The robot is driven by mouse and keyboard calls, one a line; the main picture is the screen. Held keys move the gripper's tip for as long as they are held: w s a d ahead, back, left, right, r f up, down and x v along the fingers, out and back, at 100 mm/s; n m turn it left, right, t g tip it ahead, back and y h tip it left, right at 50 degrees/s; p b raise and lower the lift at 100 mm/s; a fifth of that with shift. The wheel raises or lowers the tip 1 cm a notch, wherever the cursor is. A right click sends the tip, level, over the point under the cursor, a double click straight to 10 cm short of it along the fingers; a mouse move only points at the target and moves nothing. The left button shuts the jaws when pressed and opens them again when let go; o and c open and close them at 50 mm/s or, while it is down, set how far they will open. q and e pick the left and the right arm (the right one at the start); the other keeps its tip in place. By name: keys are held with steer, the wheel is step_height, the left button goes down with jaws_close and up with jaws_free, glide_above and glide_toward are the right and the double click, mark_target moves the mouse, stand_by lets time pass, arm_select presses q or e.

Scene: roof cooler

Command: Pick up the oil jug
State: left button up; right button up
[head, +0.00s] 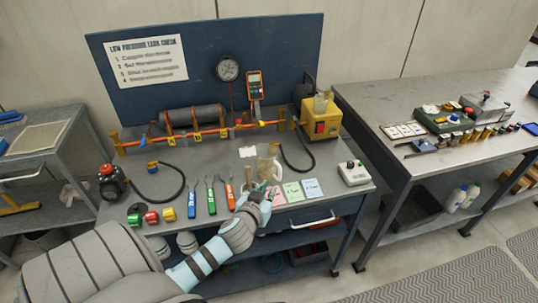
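A clear, yellowish jug (268,163), which looks like the oil jug, stands upright on the workbench (335,191) near its middle, behind several coloured cards. My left gripper (262,188) is low at the front of the jug, its arm reaching in from the lower left. The gripper overlaps the jug's lower part in the head view. Its fingers are small and partly hidden, so I cannot tell whether they touch or close on the jug. My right gripper is not in view.
A yellow pump (320,124) stands behind right of the jug, with a black hose curving down beside it. A second bench (385,110) stands further right.

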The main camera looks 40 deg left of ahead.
mark_target(280, 175)
arm_select(q)
steer(key=b+x, duration=0.3)
steer(key=x, duration=1)
steer(key=shift+w+f, duration=0.1)
steer(key=shift+w+a+f, duration=0.1)
steer(key=shift+w, duration=0.3)
jaws_close()
steer(key=shift+s, duration=0.1)
steer(key=shift+r, duration=0.2)
